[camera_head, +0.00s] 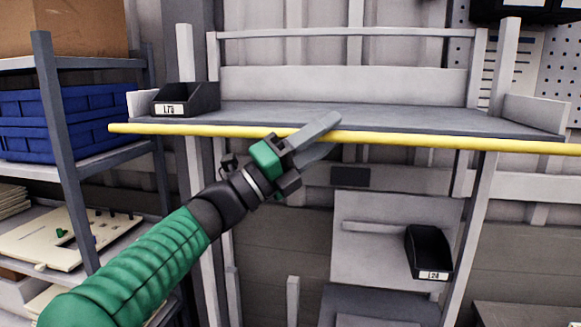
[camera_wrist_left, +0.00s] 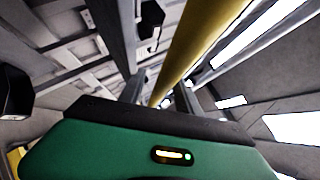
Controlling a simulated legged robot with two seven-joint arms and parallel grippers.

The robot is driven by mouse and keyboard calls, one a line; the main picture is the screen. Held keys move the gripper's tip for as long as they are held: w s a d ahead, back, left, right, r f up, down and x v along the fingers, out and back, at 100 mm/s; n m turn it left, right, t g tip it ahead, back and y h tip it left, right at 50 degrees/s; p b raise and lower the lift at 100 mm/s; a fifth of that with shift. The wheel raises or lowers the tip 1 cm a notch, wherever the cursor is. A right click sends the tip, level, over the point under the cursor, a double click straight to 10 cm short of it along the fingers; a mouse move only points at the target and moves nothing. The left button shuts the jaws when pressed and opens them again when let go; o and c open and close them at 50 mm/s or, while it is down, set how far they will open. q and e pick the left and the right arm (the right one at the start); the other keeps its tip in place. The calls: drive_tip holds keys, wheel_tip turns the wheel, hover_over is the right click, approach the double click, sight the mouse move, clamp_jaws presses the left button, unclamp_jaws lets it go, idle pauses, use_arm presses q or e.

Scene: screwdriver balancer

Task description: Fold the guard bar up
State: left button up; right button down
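The yellow guard bar (camera_head: 430,139) runs level along the front edge of the grey shelf (camera_head: 400,115) in the head view. It also crosses the upper part of the left wrist view (camera_wrist_left: 195,50) at a slant. My left gripper (camera_head: 318,140) is at the bar, left of the shelf's middle. Its upper finger overlaps the bar in the picture and its lower finger shows below it. In the left wrist view the two fingers (camera_wrist_left: 160,92) stand apart with the bar running between or just beyond them; contact cannot be told. My right gripper is out of view.
A black bin (camera_head: 185,99) stands at the shelf's left end. Another black bin (camera_head: 428,252) sits lower right. A side rack with blue crates (camera_head: 60,120) stands left. The shelf top is mostly clear.

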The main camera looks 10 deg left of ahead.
use_arm(q)
drive_tip(key=b+v, duration=0.4)
drive_tip(key=v, duration=0.9)
drive_tip(key=shift+f, duration=0.35)
drive_tip(key=shift+s, duration=0.15)
